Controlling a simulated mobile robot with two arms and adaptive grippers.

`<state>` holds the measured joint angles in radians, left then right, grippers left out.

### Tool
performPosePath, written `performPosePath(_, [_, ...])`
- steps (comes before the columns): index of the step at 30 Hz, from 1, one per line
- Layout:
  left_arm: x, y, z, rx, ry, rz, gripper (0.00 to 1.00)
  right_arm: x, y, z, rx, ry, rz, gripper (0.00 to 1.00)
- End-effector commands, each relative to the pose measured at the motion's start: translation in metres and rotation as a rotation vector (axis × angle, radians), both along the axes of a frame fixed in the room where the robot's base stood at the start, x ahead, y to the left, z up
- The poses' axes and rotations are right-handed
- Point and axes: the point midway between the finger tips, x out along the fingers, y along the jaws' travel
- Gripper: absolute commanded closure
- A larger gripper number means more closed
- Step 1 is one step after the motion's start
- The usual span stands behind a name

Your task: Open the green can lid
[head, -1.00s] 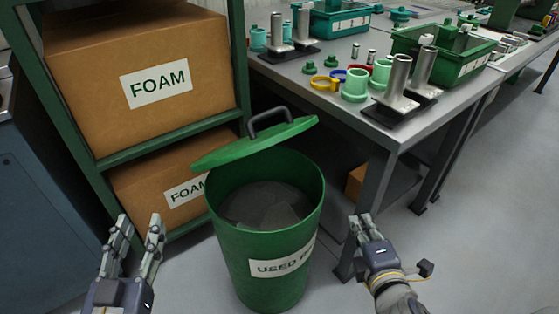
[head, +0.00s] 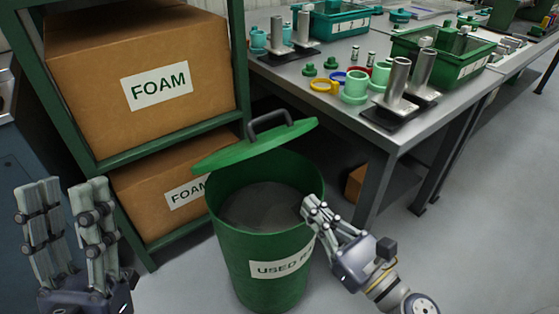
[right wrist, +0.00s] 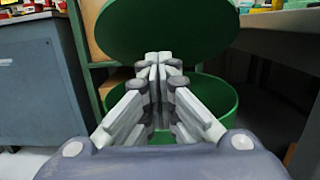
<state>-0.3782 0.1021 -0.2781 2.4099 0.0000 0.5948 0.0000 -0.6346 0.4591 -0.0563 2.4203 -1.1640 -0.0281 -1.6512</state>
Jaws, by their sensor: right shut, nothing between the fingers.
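The green can (head: 262,265) stands on the floor with a label starting "USED". Its green lid (head: 255,146) with a dark handle (head: 269,122) is tilted up at the back left, so the can's mouth is partly uncovered and dark grey contents show inside. My right gripper (head: 308,203) is shut and empty at the can's right rim; I cannot tell if it touches. In the right wrist view the shut fingers (right wrist: 160,70) show in front of the lid (right wrist: 150,28) and can (right wrist: 215,95). My left gripper (head: 66,190) is open and empty, left of the can.
A green shelf with cardboard FOAM boxes (head: 140,85) stands behind and left of the can. A grey workbench (head: 300,72) with green bins, metal posts and coloured rings is behind and right. Floor is clear at the lower right.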

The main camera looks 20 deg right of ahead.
Motion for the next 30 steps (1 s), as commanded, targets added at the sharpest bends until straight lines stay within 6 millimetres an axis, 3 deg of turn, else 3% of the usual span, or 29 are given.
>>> performPosePath(15, [0.070,-0.010,-0.059,0.139,0.464,0.025,0.60,0.048,0.017,0.010,0.001,-0.002,-0.001,1.00])
performPosePath(24, [0.089,-0.010,-0.099,0.201,0.686,0.037,0.60,0.085,0.030,0.016,-0.001,-0.001,0.000,1.00])
performPosePath(30, [0.096,-0.007,-0.131,0.246,0.853,0.046,0.60,0.094,0.033,0.031,-0.001,0.000,-0.001,1.00])
